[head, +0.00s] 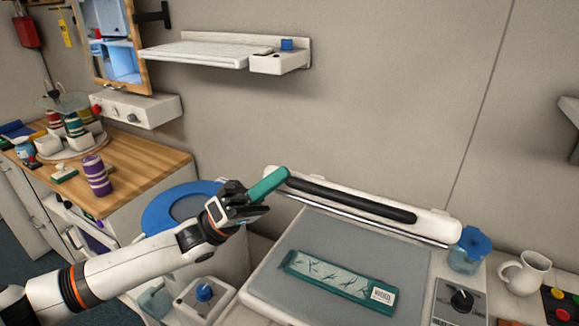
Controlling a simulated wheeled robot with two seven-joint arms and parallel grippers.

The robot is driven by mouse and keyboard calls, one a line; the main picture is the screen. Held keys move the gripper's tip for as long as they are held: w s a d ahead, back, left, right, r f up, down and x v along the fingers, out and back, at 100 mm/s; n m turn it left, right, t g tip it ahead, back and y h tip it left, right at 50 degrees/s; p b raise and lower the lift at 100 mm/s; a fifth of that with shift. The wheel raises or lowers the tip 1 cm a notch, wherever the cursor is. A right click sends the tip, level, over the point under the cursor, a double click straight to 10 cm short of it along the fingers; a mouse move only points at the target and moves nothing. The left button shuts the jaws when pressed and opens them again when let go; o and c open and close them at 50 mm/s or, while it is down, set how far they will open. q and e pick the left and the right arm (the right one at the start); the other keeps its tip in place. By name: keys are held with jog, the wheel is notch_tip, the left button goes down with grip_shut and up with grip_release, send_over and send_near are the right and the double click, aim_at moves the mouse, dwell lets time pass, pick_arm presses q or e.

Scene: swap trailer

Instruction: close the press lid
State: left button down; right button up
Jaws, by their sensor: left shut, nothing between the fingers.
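The press is a white machine at the lower right with a grey flat bed (400,260). A teal packet (338,280) with a white label lies on the bed. A long white bar with a black grip (350,199), apparently the press lid, stands along the back edge and leaves the bed uncovered. A teal rounded handle (268,185) sticks out at the bar's left end. My left gripper (246,203) is shut and empty, at the lower end of this handle; it overlaps the handle in the picture, and I cannot tell whether they touch. My right gripper is out of view.
A knob (462,299) sits on the press's right panel. A blue-lidded jar (470,250) and a white jug (524,272) stand to the right. A blue ring seat (182,206) is behind my left arm. A wooden counter (138,178) with cups is at left.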

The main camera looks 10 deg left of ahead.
pick_arm(q)
jog(key=s+f+m+g+h+b, duration=0.1)
jog(key=s+f+m+g+b, duration=0.1)
jog(key=f+b, duration=0.2)
jog(key=s+a+f+m+g+h+b, duration=0.1)
jog(key=s+f+m+g+b, duration=0.2)
jog(key=f, duration=0.5)
jog(key=shift+s+a+f+m+b, duration=0.25)
jog(key=shift+a+f+m+b, duration=0.05)
jog(key=shift+b, duration=0.6)
jog(key=shift+f, duration=0.1)
